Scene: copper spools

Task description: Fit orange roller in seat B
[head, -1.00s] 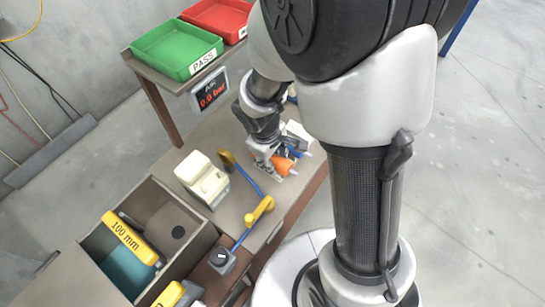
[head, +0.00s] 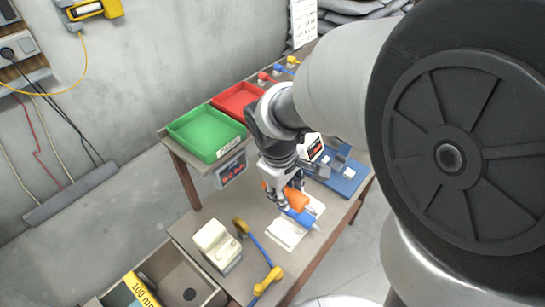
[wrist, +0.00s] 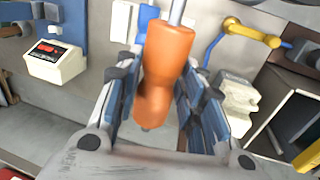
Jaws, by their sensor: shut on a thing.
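The orange roller (head: 298,198) is between the fingers of my gripper (head: 284,190), over the worktable. The wrist view shows the roller (wrist: 165,70) between the blue-padded fingers (wrist: 158,98), with a grey shaft out of its far end. A blue fixture (head: 347,176) with pale blocks stands beyond, to the right. No seat letter is readable, so I cannot tell which place is seat B.
A green tray (head: 207,134) and a red tray (head: 238,100) stand on a raised shelf. A cream block-shaped device (head: 217,246) and a yellow-ended blue handle (head: 262,280) are nearer. An open grey bin (head: 178,270) is at lower left. A display box (wrist: 58,60) shows in the wrist view.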

